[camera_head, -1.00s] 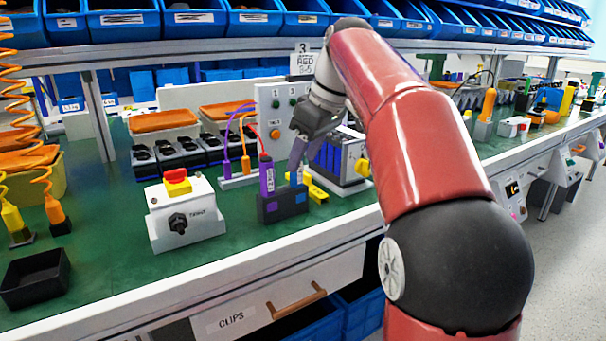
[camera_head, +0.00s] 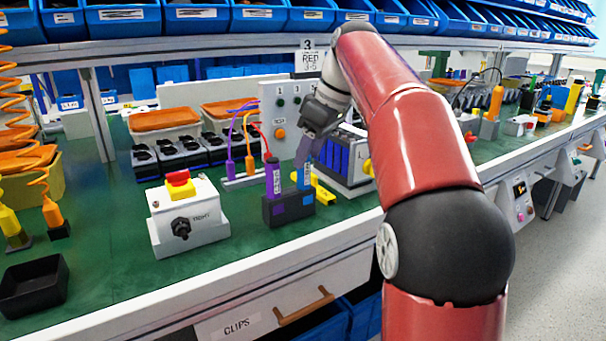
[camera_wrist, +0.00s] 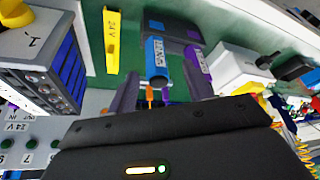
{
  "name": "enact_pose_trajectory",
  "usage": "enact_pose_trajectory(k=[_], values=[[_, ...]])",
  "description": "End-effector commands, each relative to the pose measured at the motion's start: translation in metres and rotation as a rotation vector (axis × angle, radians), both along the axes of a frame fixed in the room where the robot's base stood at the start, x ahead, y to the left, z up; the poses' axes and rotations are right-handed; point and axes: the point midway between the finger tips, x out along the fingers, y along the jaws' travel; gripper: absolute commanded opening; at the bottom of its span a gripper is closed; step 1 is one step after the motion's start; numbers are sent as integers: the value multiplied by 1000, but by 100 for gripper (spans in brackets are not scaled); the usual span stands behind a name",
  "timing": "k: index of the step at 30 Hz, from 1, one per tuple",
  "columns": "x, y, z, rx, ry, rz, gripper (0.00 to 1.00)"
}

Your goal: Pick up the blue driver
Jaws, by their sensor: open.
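The blue driver (camera_head: 307,176) stands upright in the right slot of a dark two-slot holder (camera_head: 290,208). A purple driver (camera_head: 273,178) stands in the left slot. My gripper (camera_head: 310,148) is open, just above the top of the blue driver. In the wrist view, the blue driver (camera_wrist: 155,58) shows in the gap between the fingers of my gripper (camera_wrist: 160,85), apparently untouched. The purple driver (camera_wrist: 197,64) lies close to the right finger there. The holder (camera_wrist: 172,28) shows beyond them.
A white switch box (camera_head: 187,222) with a red knob stands left of the holder. A case with blue cells (camera_head: 345,157) and a yellow 24V piece (camera_head: 322,190) stand close behind and right. A corded purple tool (camera_head: 230,165) is behind. Green bench is bare in front.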

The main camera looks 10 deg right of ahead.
Motion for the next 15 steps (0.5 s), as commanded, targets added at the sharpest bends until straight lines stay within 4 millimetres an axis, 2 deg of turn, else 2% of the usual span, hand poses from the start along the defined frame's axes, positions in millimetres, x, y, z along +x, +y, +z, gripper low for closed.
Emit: enact_pose_trajectory(k=[9, 15], values=[[15, 9, -41, -1, 2, 1, 51], [19, 15, -57, -2, 0, 1, 51]])
